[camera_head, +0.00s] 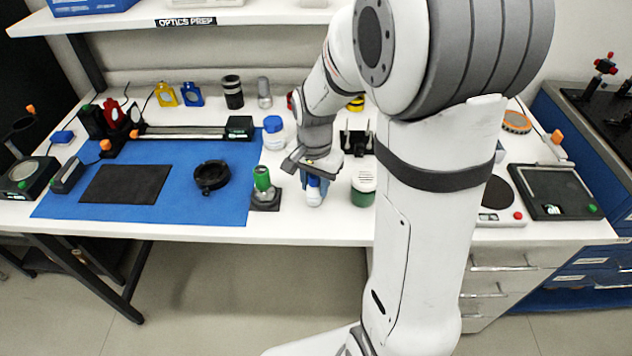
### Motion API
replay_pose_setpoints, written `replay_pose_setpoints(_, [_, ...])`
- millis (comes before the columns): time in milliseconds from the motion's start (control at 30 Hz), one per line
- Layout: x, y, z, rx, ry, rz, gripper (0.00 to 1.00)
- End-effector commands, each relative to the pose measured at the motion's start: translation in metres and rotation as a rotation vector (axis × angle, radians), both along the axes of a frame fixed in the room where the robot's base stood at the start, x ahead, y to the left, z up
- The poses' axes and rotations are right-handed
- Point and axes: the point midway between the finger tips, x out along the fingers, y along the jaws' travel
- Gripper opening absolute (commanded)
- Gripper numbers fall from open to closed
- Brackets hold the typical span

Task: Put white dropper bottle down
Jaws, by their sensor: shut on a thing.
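The white dropper bottle (314,196) is at the front of the white bench top, right of the blue mat. It looks upright, with blue at its upper part. My gripper (315,177) comes down over it from above and is shut on it. The jaws hide the bottle's top. I cannot tell whether its base touches the bench (300,229) or hangs just above it.
A green-topped item on a dark base (264,190) stands close left of the bottle. A blue-lidded jar (273,132) is behind. The blue mat (60,205) carries a black pad (125,184) and a black ring (211,177). My arm hides part of the bench.

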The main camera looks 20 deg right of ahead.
Motion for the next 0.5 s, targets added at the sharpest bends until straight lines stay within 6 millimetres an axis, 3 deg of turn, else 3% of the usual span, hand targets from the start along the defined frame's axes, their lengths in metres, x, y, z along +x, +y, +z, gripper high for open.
replay_pose_setpoints(300, [-0.0001, -0.0004, -0.0008, 0.0, 0.0, -0.001, 0.53])
replay_pose_setpoints(500, [-0.0001, -0.0006, -0.0003, 0.0, 0.0, -0.001, 0.53])
